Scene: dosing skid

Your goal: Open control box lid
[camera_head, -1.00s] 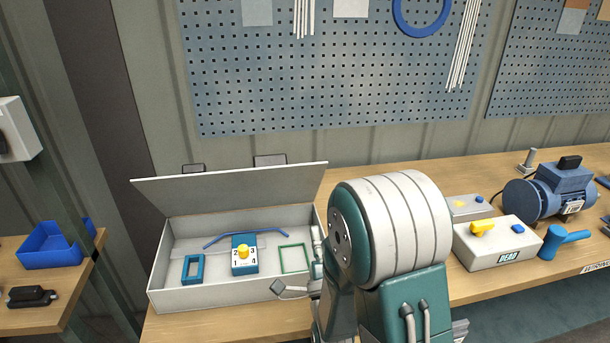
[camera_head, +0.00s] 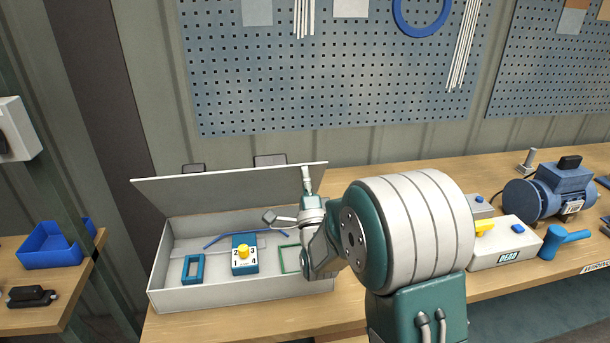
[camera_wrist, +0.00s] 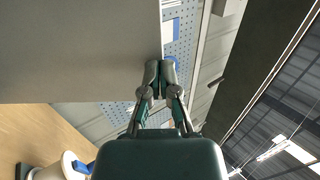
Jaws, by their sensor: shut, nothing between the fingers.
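The control box (camera_head: 190,294) is a shallow light-grey box on the bench, seen open in the head view. Its lid (camera_head: 225,187) stands raised at the back edge, steeply tilted, with the inside in sight. In the box are a blue block with a yellow knob and numbers (camera_head: 244,256), a blue frame (camera_head: 193,268), and a green frame (camera_head: 289,260) partly behind my arm. My gripper (camera_head: 306,174) is shut and empty at the lid's right end. In the wrist view its fingertips (camera_wrist: 160,68) overlap the edge of the grey lid (camera_wrist: 80,50); contact is unclear.
A pegboard (camera_head: 330,80) hangs behind. A blue bin (camera_head: 52,246) is at far left. The bench front is clear.

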